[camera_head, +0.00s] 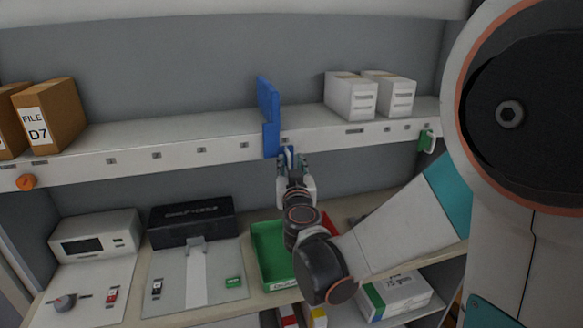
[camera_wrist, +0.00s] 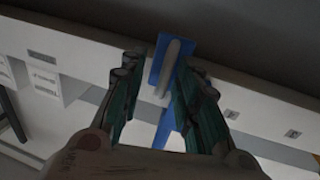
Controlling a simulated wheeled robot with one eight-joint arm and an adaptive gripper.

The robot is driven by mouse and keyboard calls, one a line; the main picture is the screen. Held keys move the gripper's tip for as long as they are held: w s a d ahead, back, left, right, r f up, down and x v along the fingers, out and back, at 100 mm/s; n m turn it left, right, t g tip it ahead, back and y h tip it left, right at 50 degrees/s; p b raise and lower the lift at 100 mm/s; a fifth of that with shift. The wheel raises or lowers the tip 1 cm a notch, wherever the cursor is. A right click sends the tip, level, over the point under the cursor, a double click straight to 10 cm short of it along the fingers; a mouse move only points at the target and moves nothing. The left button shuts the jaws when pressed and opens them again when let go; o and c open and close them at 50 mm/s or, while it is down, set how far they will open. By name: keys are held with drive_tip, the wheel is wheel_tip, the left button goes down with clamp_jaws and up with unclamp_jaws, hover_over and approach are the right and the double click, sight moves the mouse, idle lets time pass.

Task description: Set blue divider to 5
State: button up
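The blue divider (camera_head: 268,100) stands upright on the upper shelf, right of the shelf's middle, with a blue front plate over the shelf edge. It also shows in the wrist view (camera_wrist: 183,48), with a pale grey bar-like handle (camera_wrist: 171,65) in front of it. My gripper (camera_head: 293,158) is in front of the shelf edge, at the divider's lower right. In the wrist view its two green-padded fingers (camera_wrist: 162,88) are spread on either side of the handle, with gaps showing. Contact cannot be made out. Small plates (camera_head: 244,145) line the shelf edge; their markings are unreadable.
Two white boxes (camera_head: 350,97) stand on the shelf to the right, and brown file boxes (camera_head: 50,115) at far left. An orange knob (camera_head: 26,182) and a green clip (camera_head: 427,139) sit on the shelf edge. A green tray (camera_head: 268,245) lies below. Shelf space left of the divider is clear.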

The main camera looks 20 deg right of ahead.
drive_tip(key=shift+s, duration=0.15)
drive_tip(key=v, duration=1.2)
drive_tip(key=s+d+f+m+g+h+b, duration=0.1)
drive_tip(key=s+d+f+g+b, duration=0.2)
drive_tip(key=s+d+f+g, duration=0.35)
drive_tip(key=s+a+f+n+g+y, duration=0.1)
drive_tip(key=s+a+f+g+y, duration=0.1)
drive_tip(key=s, duration=0.4)
drive_tip(key=s+a+f+n+g+y+b, duration=0.1)
drive_tip(key=s+a+f+n+g+y, duration=0.1)
drive_tip(key=s, duration=0.4)
drive_tip(key=shift+a+f+n+y+b, duration=0.3)
drive_tip(key=shift+a+f+y, duration=0.2)
drive_tip(key=shift+a, duration=0.5)
drive_tip(key=shift+f, duration=0.1)
